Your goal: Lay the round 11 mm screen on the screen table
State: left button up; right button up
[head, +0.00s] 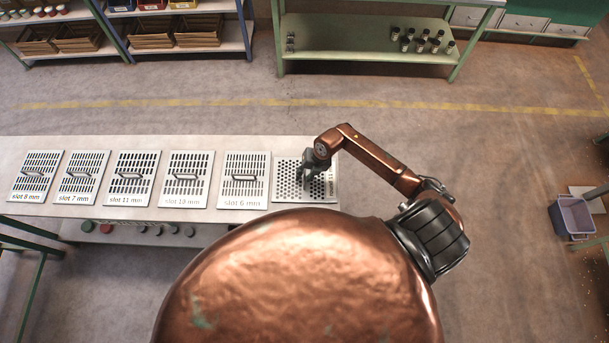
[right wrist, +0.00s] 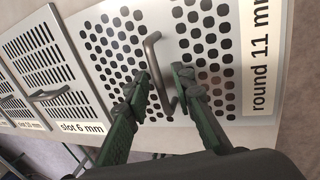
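The round 11 mm screen (head: 288,184) is a grey plate with round holes at the right end of a long pale table (head: 225,147). Its label, "round 11 mm", shows in the right wrist view, where the screen (right wrist: 112,55) fills the middle. A bent grey handle (right wrist: 152,52) rises from it. My right gripper (head: 308,173) is over this screen. In the right wrist view the gripper (right wrist: 162,80) has its fingers apart, one on each side of the handle, with gaps visible. I cannot tell whether either finger touches it. My left gripper is not in view.
Slotted screens with handles lie in a row to the left, the nearest being slot 6 mm (head: 247,181). A green shelf unit (head: 360,45) with small dark jars stands at the back. A grey-blue bin (head: 572,216) is at the far right. Open floor lies behind the table.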

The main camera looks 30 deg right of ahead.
aim_at(313, 179)
jog(key=v, duration=1.2)
jog(key=shift+b, duration=0.35)
